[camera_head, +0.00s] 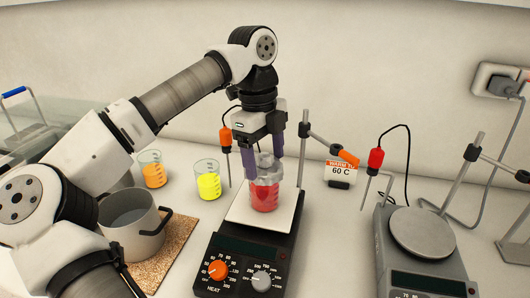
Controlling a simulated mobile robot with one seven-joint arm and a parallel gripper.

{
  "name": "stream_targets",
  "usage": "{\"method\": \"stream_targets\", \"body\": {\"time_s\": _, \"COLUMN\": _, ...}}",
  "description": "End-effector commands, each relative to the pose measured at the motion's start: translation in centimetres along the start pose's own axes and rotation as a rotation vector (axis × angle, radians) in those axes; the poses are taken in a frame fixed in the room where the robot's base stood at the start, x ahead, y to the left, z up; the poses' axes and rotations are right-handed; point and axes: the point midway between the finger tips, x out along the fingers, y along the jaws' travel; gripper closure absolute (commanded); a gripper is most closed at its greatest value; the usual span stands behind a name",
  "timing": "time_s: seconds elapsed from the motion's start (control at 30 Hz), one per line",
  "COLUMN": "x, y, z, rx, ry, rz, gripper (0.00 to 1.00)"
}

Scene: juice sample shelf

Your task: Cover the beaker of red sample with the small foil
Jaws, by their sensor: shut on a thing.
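The beaker of red sample (265,195) stands upright on the white top of a hot plate. A grey, crinkled piece that looks like the small foil (264,160) is at the beaker's mouth, between my fingers. My gripper (264,168) points down over the beaker, its two dark purple fingers shut on the foil, one on each side. The fingers partly hide the foil and the rim. I cannot tell whether the foil rests on the rim or sits just above it.
Beakers of yellow (207,184) and orange (153,174) liquid stand left, behind a metal pot (132,226) on a cork mat (178,240). A second hot plate (422,232) and a "60 C" sign (341,172) are right.

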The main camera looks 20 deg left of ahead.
Motion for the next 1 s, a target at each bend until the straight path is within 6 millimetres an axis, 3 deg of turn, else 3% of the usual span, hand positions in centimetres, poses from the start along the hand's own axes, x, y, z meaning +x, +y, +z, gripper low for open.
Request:
{"method": "stream_targets", "body": {"time_s": 0.27, "x": 0.1, "y": 0.0, "z": 0.0, "rx": 0.0, "ry": 0.0, "rz": 0.0, "gripper": 0.49}}
{"method": "stream_targets", "body": {"time_s": 0.3, "x": 0.1, "y": 0.0, "z": 0.0, "rx": 0.0, "ry": 0.0, "rz": 0.0, "gripper": 0.24}}
{"method": "stream_targets", "body": {"time_s": 0.47, "x": 0.1, "y": 0.0, "z": 0.0, "rx": 0.0, "ry": 0.0, "rz": 0.0, "gripper": 0.03}}
{"method": "stream_targets", "body": {"time_s": 0.8, "x": -0.2, "y": 0.0, "z": 0.1, "rx": -0.001, "ry": -0.001, "rz": 0.0, "gripper": 0.02}}
{"method": "stream_targets", "body": {"time_s": 1.0, "x": -3.0, "y": -0.1, "z": 0.0, "rx": -0.002, "ry": -0.003, "rz": -0.003, "gripper": 0.02}}
